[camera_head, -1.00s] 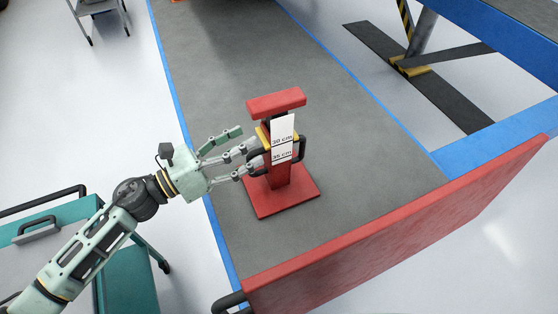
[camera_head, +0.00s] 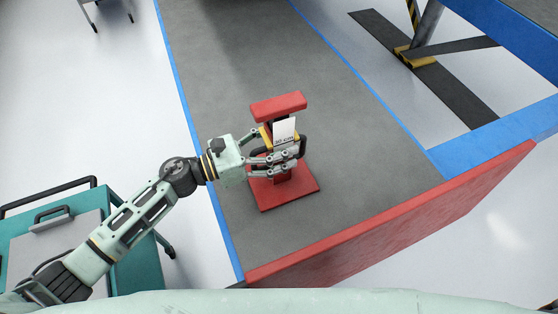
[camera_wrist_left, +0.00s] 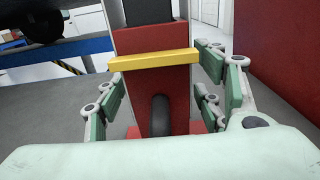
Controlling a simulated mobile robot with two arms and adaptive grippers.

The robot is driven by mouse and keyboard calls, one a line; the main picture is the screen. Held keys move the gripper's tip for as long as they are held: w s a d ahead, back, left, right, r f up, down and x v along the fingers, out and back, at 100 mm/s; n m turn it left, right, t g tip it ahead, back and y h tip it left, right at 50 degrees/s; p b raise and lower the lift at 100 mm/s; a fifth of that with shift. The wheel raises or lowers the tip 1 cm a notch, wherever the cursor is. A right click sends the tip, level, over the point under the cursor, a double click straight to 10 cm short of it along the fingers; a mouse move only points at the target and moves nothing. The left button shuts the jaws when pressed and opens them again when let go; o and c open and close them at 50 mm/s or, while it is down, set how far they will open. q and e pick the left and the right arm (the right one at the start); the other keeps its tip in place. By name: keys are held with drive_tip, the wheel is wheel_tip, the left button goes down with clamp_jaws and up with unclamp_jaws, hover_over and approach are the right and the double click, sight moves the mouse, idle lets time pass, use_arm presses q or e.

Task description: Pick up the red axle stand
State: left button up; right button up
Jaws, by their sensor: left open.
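The red axle stand (camera_head: 278,105) stands upright on the grey platform, with a flat square base, a red top bar, a white label and black side handles. My left gripper (camera_head: 279,157) is at the stand's post, its fingers spread on both sides of it, open. In the left wrist view the stand's red post (camera_wrist_left: 180,95) with its yellow band (camera_wrist_left: 155,60) fills the middle between the fingers. A black handle (camera_wrist_left: 160,115) shows low on the post's near face. I cannot tell whether any finger touches the stand. The right gripper is not in view.
The grey platform (camera_head: 235,60) has blue edges and bare room around the stand. A red panel (camera_head: 400,225) rises along its near end. A teal cart (camera_head: 140,265) stands at lower left. A blue beam (camera_head: 500,135) and a dark strip on the floor lie to the right.

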use_arm(q)
clamp_jaws()
idle(0.7)
drive_tip(key=shift+w+r, duration=0.1)
drive_tip(key=shift+r, duration=0.1)
